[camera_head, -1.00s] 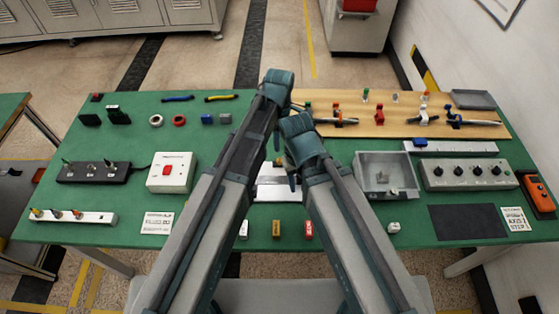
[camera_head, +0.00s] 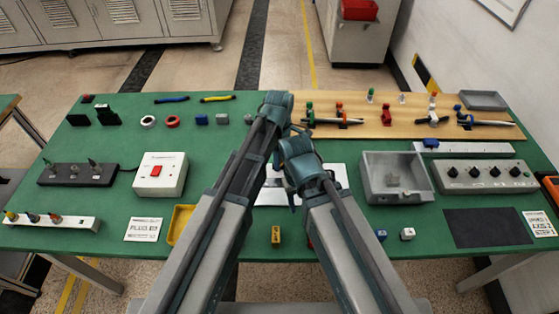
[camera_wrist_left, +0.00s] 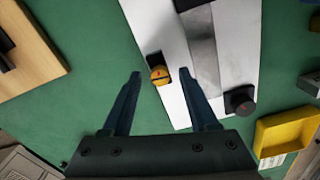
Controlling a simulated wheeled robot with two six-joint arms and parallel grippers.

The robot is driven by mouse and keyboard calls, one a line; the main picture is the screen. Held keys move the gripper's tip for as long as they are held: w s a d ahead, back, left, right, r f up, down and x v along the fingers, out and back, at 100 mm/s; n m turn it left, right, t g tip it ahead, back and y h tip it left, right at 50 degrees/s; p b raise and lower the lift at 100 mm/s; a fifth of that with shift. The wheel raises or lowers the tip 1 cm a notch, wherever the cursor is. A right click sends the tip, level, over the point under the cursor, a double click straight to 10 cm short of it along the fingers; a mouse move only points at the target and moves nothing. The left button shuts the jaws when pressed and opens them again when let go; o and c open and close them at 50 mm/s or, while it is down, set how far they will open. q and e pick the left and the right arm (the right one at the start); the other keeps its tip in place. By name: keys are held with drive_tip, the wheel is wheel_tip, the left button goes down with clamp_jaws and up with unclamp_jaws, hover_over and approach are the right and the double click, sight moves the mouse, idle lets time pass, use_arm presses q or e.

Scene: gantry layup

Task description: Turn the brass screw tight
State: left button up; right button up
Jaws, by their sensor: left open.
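The brass screw (camera_wrist_left: 159,75) shows in the left wrist view as a small round yellow head with a dark mark, beside black parts on a white plate (camera_wrist_left: 181,105). My left gripper (camera_wrist_left: 160,72) is open and empty. Its two fingers appear on either side of the screw in that view, and I cannot tell how far above it they are. In the head view the white plate (camera_head: 270,196) shows partly between my arms, which hide the screw. My right arm ends over the plate, and its jaws do not show clearly.
A black knob (camera_wrist_left: 239,100) stands at the plate's side, near a yellow tray (camera_wrist_left: 283,137). A grey open bin (camera_head: 372,196) stands right of my arms, a white switch box (camera_head: 147,187) left. A wooden board (camera_head: 390,128) with several coloured parts lies behind.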

use_arm(q)
clamp_jaws()
